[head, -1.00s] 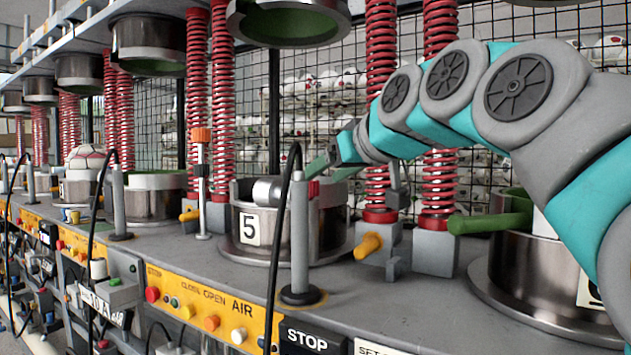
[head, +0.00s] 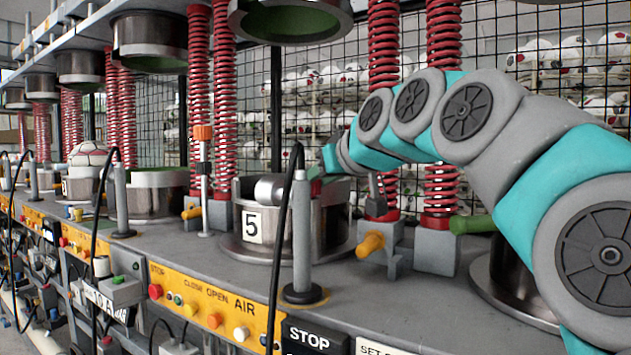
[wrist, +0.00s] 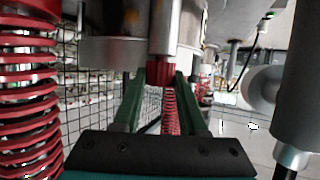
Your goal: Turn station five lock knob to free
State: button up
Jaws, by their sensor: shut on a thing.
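The station five pot (head: 285,245) is a round metal mould with a white "5" plate (head: 252,226) on its front. The lock knob (wrist: 160,73) is a small red piece at the end of a grey cylindrical part in the wrist view. Its red edge just shows in the head view (head: 315,187). My gripper (wrist: 159,78) has its green fingers on both sides of the red knob, shut on it. In the head view the fingers are mostly hidden behind the wrist and post. I cannot read the knob's setting.
A grey post (head: 302,235) with a black cable stands in front of the pot. Red springs (head: 383,100) and a yellow-orange handle (head: 369,243) are to the right. An upper mould (head: 290,20) hangs above. A green handle (head: 472,224) is farther right.

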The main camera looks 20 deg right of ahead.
grip_shut()
jog(key=shift+w+d+n+g+y, duration=0.15)
jog(key=shift+n+g+y, duration=0.35)
jog(key=shift+n+y, duration=1.15)
jog(key=o, duration=0.7)
grip_release()
jog(key=shift+o, duration=0.2)
jog(key=shift+s+d, duration=0.1)
jog(key=shift+s, duration=0.1)
